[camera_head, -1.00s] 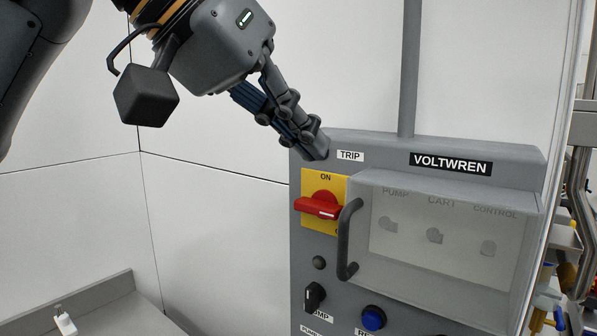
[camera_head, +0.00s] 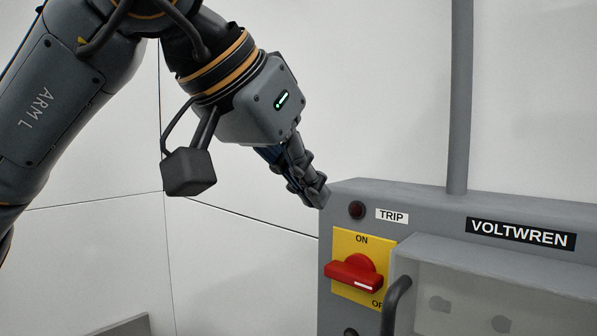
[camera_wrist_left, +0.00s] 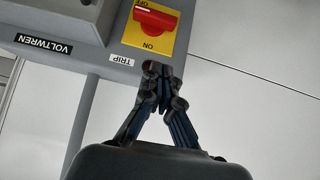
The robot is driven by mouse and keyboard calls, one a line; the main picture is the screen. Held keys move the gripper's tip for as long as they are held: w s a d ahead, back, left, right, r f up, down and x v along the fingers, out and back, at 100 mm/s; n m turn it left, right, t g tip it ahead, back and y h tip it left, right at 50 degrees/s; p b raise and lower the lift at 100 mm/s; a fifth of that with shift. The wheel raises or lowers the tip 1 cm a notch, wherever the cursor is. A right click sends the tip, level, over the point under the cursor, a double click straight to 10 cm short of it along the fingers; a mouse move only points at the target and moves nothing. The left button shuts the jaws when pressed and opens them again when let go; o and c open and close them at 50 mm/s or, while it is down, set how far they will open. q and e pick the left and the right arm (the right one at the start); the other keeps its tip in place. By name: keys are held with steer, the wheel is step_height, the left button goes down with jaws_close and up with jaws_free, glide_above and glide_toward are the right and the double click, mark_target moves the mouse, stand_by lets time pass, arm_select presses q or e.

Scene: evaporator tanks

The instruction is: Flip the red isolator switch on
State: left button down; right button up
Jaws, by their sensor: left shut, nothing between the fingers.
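The red isolator switch (camera_head: 355,273) is a red rotary handle on a yellow plate (camera_head: 345,243) at the left of the grey panel. Its handle lies roughly level, with its white mark at the right end, towards the partly hidden OFF label; ON is printed above. My left gripper (camera_head: 322,197) is shut and empty at the panel's upper left corner, above and left of the switch. I cannot tell if it touches the panel. In the left wrist view, the closed fingertips (camera_wrist_left: 157,68) are near the yellow plate's ON edge, apart from the red handle (camera_wrist_left: 155,22).
A dark red lamp (camera_head: 357,210) and the TRIP label (camera_head: 392,216) are above the switch. A clear cover with a dark handle (camera_head: 396,305) stands out just right of it. A grey conduit (camera_head: 459,95) rises from the panel top. White wall space is open to the left.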

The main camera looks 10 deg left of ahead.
mark_target(342, 263)
arm_select(q)
steer(key=p+x, duration=0.1)
steer(key=x, duration=0.4)
steer(key=shift+w+d+f, duration=0.15)
steer(key=shift+w+d, duration=0.05)
step_height(342, 263, down, 3)
steer(key=shift+f+p, duration=0.15)
steer(key=shift+p, duration=0.3)
steer(key=shift+s+a+f, duration=0.1)
steer(key=shift+f, duration=0.2)
arm_select(e)
steer(key=shift+s+r, duration=0.2)
steer(key=shift+r, duration=0.9)
arm_select(q)
steer(key=shift+f, duration=0.1)
arm_select(e)
steer(key=shift+w+f, duration=0.15)
steer(key=shift+w, duration=0.05)
